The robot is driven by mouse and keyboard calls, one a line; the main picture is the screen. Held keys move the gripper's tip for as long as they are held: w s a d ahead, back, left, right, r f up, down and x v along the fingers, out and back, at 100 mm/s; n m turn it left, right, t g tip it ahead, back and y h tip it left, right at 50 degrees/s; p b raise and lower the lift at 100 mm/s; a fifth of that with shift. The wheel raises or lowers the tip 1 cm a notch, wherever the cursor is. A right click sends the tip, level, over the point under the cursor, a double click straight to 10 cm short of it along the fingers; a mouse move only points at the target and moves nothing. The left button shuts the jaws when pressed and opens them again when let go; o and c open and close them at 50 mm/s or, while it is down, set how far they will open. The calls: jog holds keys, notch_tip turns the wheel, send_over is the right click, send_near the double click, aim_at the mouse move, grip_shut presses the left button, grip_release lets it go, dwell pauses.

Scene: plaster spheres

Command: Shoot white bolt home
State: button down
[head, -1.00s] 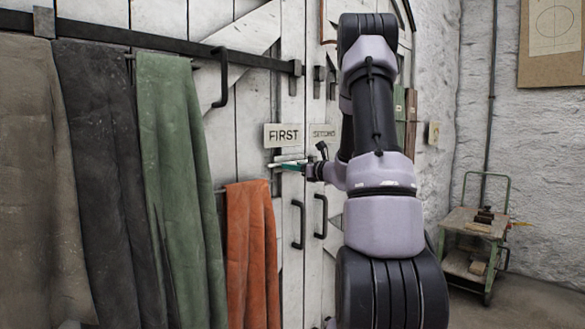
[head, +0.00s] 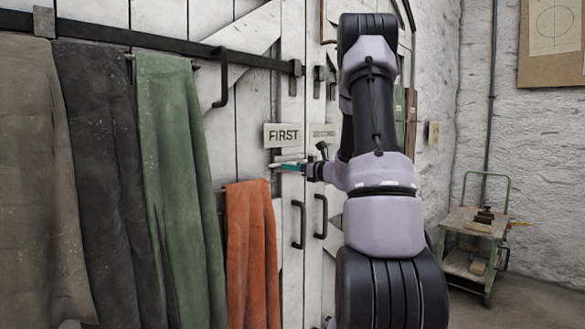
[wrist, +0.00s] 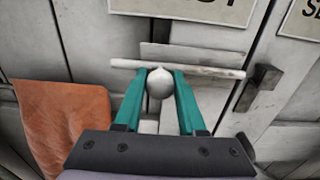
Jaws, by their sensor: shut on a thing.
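The white bolt (wrist: 210,71) is a thin pale rod lying across the white plank door, with a round white knob (wrist: 160,84) at its middle. In the wrist view my gripper (wrist: 164,76) has its two teal fingers closed on either side of the knob. The bolt's right end lies close to a dark metal catch (wrist: 262,84); I cannot tell whether it enters it. In the head view my gripper (head: 291,167) is at the bolt, below the FIRST sign (head: 284,136), and the bolt is small and partly hidden there.
An orange cloth (head: 250,255) hangs just left of and below the bolt, with a green cloth (head: 175,170) beyond it. Dark door handles (head: 298,225) stand below. A second sign (head: 322,133) is to the right. A trolley (head: 475,235) stands at the far right.

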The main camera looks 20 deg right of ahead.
jog(key=w+d, duration=0.2)
jog(key=d, duration=0.4)
jog(key=shift+d, duration=0.1)
jog(key=c, duration=0.5)
grip_release()
jog(key=shift+d, duration=0.1)
jog(key=v, duration=1)
jog(key=shift+s, duration=0.35)
